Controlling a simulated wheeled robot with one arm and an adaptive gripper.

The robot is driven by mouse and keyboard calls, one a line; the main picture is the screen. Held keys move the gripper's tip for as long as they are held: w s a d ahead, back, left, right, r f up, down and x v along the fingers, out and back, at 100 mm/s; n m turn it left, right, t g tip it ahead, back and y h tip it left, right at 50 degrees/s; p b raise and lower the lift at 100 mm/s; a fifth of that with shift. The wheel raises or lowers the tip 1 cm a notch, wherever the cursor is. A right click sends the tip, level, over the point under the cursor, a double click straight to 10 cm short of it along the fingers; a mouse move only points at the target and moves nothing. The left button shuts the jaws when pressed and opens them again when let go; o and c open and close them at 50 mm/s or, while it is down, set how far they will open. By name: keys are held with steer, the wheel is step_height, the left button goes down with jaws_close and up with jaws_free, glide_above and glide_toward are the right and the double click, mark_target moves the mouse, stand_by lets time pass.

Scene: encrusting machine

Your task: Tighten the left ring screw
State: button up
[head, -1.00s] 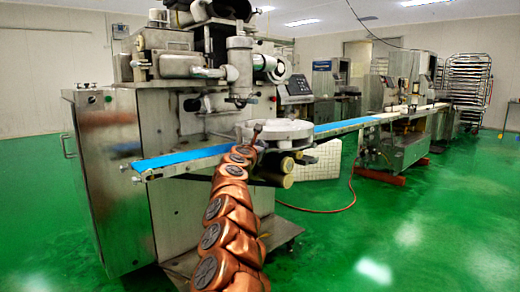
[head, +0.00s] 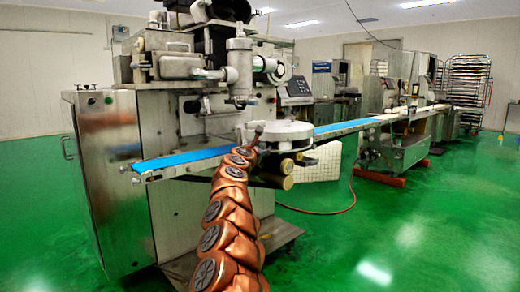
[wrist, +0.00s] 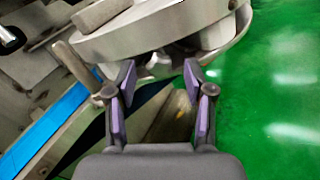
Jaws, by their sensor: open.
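The round pale metal ring (head: 288,134) stands at the front of the encrusting machine, and its rim (wrist: 150,32) fills the top of the wrist view. A short screw-like rod (wrist: 74,64) with a round tip sticks out at the ring's left. A dark-tipped rod (head: 257,132) beside the ring in the head view may be the same part. My gripper (wrist: 159,72) is open and empty, with purple pads, below the ring's edge. The rod lies outside the jaws, next to the left finger; I cannot tell whether they touch. In the head view my arm hides the gripper.
A blue conveyor belt (head: 184,158) runs left of the ring, and another blue belt (head: 345,126) runs away to the right. The steel machine cabinet (head: 118,180) stands on the left. Green floor (head: 400,230) is open on the right, with a red hose (head: 320,212) across it.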

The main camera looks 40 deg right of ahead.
steer(key=shift+r, duration=0.1)
step_height(320, 180, up, 10)
stand_by(1.4)
stand_by(0.6)
